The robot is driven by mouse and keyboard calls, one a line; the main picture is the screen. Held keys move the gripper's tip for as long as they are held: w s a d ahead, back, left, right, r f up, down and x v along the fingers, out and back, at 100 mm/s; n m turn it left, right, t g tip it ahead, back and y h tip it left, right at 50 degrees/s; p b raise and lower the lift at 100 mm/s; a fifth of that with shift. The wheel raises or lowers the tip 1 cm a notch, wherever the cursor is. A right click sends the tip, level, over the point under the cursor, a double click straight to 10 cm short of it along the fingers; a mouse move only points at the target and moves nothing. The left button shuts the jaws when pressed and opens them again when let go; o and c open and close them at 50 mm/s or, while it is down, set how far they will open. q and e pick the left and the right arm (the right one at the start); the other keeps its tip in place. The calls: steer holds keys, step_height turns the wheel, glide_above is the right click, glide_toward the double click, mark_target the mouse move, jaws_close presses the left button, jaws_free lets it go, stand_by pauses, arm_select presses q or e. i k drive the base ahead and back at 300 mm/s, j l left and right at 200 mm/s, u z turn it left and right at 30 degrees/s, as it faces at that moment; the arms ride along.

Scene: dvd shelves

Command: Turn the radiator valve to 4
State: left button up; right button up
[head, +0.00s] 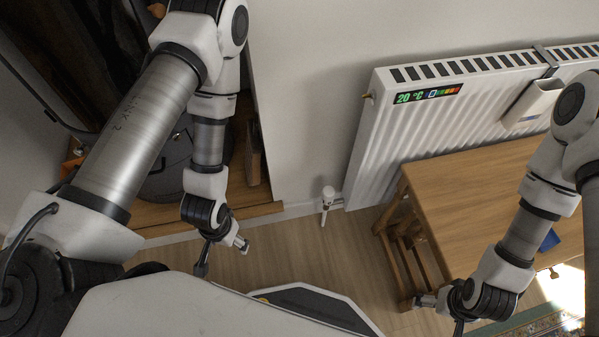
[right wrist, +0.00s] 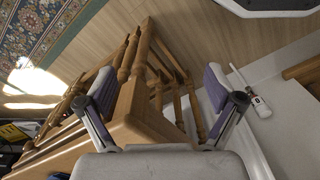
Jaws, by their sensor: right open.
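The white radiator valve (head: 328,194) stands upright low by the wall, at the radiator's lower left corner. It also shows at the right of the right wrist view (right wrist: 258,106); its number is too small to read. The white radiator (head: 362,150) hangs on the wall and carries a strip reading 20 °C. My left gripper (head: 202,268) points down, left of the valve and apart from it; its fingers are too small to judge. My right gripper (right wrist: 160,88) is open and empty, over the wooden table's end, with the valve outside its fingers.
A wooden table (head: 470,190) stands close in front of the radiator, right of the valve. A wooden cabinet (head: 262,212) stands left of the valve. Bare floor (head: 290,255) lies before the valve. A white holder (head: 535,105) hangs on the radiator.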

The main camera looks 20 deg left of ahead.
mark_target(328, 193)
steer(key=i+j, duration=0.2)
steer(key=k+l+z, duration=0.1)
steer(key=k, duration=0.25)
steer(key=k+l+z, duration=0.1)
steer(key=k, duration=0.25)
steer(key=k+l+z, duration=0.4)
steer(key=i+l, duration=0.15)
steer(key=i, duration=0.25)
